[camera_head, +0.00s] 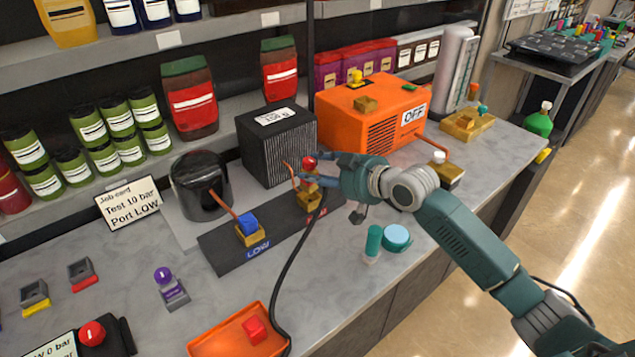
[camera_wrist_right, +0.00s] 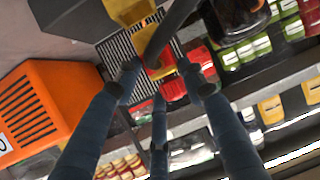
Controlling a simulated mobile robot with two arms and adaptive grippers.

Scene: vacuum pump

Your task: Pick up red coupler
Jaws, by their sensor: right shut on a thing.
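The red coupler (camera_head: 310,163) is at the brass port fitting on the right part of the dark manifold block, with a black hose beside it. My right gripper (camera_head: 318,168) comes in from the right and is shut on it. In the wrist view the red coupler (camera_wrist_right: 160,70) sits between my blue-grey fingers, partly hidden behind the black hose. The yellow-brass fitting (camera_wrist_right: 130,10) is right beyond it. I cannot tell whether coupler and fitting still touch. My left gripper is not in view.
A blue cap sits on the LOW port (camera_head: 248,222). An orange tray (camera_head: 205,347) with a red block (camera_head: 254,329) is at the front. An orange pump (camera_head: 370,115) and a black ribbed box (camera_head: 278,145) stand behind. Teal-capped bottles (camera_head: 373,242) stand below my right arm.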

